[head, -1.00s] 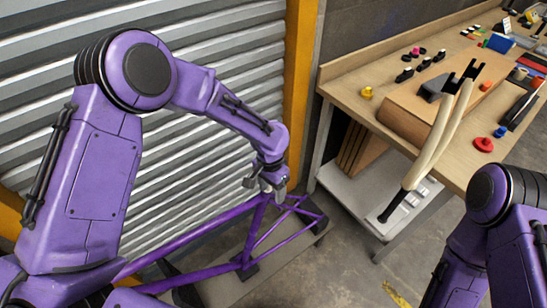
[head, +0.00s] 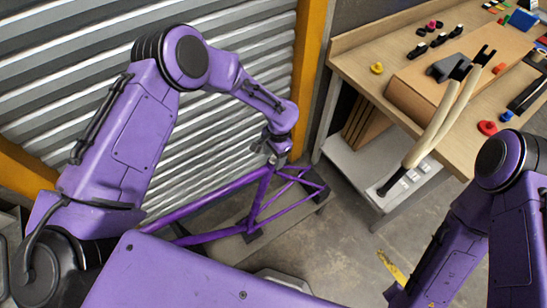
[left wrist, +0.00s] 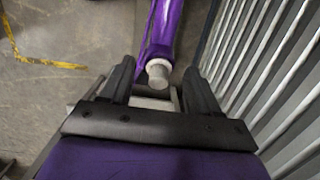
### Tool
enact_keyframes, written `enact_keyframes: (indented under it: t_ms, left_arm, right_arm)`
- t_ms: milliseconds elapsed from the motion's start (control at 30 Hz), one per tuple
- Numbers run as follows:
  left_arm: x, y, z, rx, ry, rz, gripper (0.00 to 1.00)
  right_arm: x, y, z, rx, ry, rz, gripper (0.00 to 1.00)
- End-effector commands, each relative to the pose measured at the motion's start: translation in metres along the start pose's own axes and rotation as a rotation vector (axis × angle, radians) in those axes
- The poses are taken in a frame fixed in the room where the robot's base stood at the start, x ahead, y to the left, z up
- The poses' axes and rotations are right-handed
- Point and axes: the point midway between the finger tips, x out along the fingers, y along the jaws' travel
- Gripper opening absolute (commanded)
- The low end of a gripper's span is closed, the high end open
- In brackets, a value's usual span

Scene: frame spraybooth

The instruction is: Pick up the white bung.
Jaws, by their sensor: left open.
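The white bung (left wrist: 157,73) is a short pale cylinder at the end of a purple tube of the bicycle-like frame (left wrist: 160,30). In the left wrist view it shows between the two dark fingers of my left gripper (left wrist: 158,66), with a gap on each side. The gripper is open and empty; I cannot tell how far the bung is from the fingertips in depth. In the head view my left gripper (head: 271,150) is just above the upper end of the purple frame (head: 258,205), and the bung cannot be made out there. My right gripper is out of view.
A ribbed metal shutter (head: 60,90) stands close beside the frame. A yellow post (head: 308,70) is behind the gripper. A wooden workbench (head: 365,50) with a cardboard box, a pale forked part and small coloured pieces is at the right. Concrete floor is open between.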

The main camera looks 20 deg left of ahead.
Motion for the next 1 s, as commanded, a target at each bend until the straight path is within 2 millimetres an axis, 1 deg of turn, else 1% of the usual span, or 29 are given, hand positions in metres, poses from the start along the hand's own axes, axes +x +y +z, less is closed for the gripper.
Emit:
enact_keyframes:
  t_ms: [67, 100, 167, 200, 267, 300, 600, 733, 833, 900, 967, 1000]
  left_arm:
    - [0.0, 0.0, 0.0, 0.0, 0.0, 0.0, 0.61]
    - [0.0, 0.0, 0.0, 0.0, 0.0, 0.0, 0.58]
    - [0.0, 0.0, 0.0, 0.0, 0.0, 0.0, 0.39]
    - [0.0, 0.0, 0.0, 0.0, 0.0, 0.0, 0.26]
    - [0.0, 0.0, 0.0, 0.0, 0.0, 0.0, 0.06]
    - [0.0, 0.0, 0.0, 0.0, 0.0, 0.0, 0.03]
    - [-0.001, 0.0, 0.0, 0.0, 0.0, 0.0, 0.02]
    - [-0.007, -0.001, 0.0, -0.001, 0.003, -0.001, 0.02]
    - [-0.02, -0.001, 0.001, 0.0, 0.003, -0.002, 0.02]
    - [-0.034, 0.002, 0.001, 0.002, 0.005, -0.003, 0.02]
    - [-0.047, 0.013, -0.005, 0.004, 0.005, -0.004, 0.02]
    - [-0.058, 0.021, -0.009, 0.004, 0.006, -0.005, 0.02]
  right_arm:
    - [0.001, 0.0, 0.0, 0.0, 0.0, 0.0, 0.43]
    - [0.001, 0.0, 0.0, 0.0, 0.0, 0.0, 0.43]
    - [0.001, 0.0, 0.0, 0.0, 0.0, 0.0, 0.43]
    - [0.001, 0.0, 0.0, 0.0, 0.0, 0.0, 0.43]
    - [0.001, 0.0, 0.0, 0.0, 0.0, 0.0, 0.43]
    - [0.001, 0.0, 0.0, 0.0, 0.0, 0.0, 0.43]
    - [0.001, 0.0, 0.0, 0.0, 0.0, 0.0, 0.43]
    - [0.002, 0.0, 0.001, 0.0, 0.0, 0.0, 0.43]
    - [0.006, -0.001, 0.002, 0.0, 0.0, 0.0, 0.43]
    - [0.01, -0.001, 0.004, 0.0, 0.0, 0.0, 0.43]
    - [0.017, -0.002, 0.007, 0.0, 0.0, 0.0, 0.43]
    - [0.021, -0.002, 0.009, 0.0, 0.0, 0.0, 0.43]
